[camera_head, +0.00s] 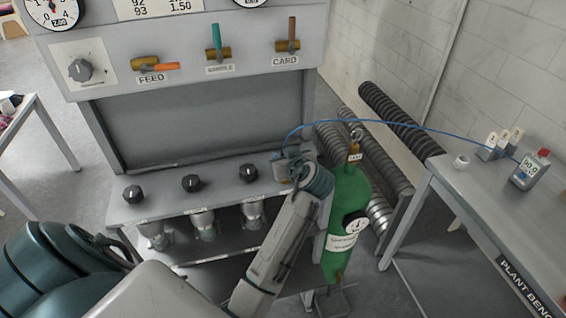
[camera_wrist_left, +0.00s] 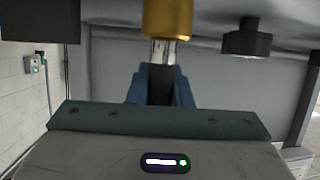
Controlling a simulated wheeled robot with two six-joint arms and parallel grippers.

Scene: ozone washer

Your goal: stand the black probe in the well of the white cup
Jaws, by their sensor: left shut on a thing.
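My left gripper (camera_head: 282,163) is at the right end of the washer's shelf, small and partly hidden by my own wrist in the head view. In the left wrist view, its blue fingers (camera_wrist_left: 160,92) are shut on a black piece, which I take for the black probe (camera_wrist_left: 160,86). A shiny metal rod and a brass cylinder (camera_wrist_left: 166,18) line up with it above; whether they are joined to it is unclear. A blue cable (camera_head: 400,124) runs from near the gripper to the bench. The small white cup (camera_head: 461,161) stands on the bench, well apart from the gripper. My right gripper is not seen.
A green gas cylinder (camera_head: 345,215) stands between washer and bench. Black knobs (camera_head: 192,183) line the shelf; one knob (camera_wrist_left: 247,40) is near the left gripper.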

